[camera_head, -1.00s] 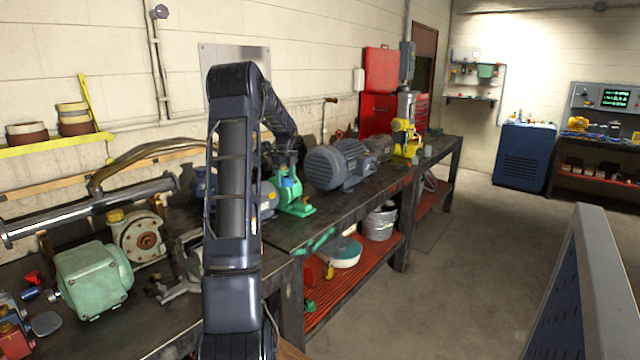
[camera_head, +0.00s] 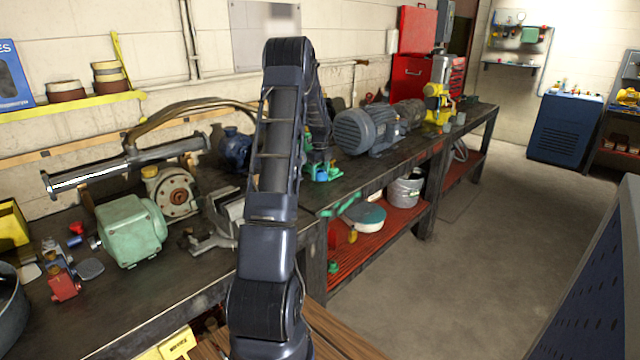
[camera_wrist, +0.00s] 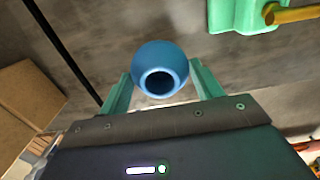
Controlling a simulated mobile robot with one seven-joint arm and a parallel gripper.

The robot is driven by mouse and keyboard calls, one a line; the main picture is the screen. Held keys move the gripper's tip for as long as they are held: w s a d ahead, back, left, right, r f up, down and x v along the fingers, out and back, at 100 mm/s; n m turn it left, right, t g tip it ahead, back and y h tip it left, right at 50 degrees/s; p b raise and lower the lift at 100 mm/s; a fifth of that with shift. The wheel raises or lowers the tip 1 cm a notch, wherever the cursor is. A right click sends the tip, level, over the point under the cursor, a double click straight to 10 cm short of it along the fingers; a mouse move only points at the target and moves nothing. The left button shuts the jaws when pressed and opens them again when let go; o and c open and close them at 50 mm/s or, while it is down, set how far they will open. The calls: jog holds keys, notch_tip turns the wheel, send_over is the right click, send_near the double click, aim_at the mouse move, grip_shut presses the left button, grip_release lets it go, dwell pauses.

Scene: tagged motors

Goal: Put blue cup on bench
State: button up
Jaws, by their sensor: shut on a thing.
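The blue cup (camera_wrist: 157,54) is in the wrist view, round, with a dark opening facing the camera. My gripper (camera_wrist: 160,88) has its two green fingers on either side of the cup and is shut on it. The bench (camera_head: 165,288) is a long dark worktop along the wall, crowded with motors and parts. In the wrist view a dark grey surface lies behind the cup; I cannot tell how far below.
On the bench stand a pale green motor (camera_head: 131,231), a vice (camera_head: 222,215), a grey motor (camera_head: 366,131) and a yellow machine (camera_head: 437,103). A green part with a yellow rod (camera_wrist: 240,12) is near the cup. The front strip of the bench is bare. Floor (camera_head: 480,235) is clear at right.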

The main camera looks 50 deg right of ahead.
aim_at(320, 189)
jog(key=shift+f, duration=2.6)
jog(key=shift+f, duration=0.1)
jog(key=o, duration=1.4)
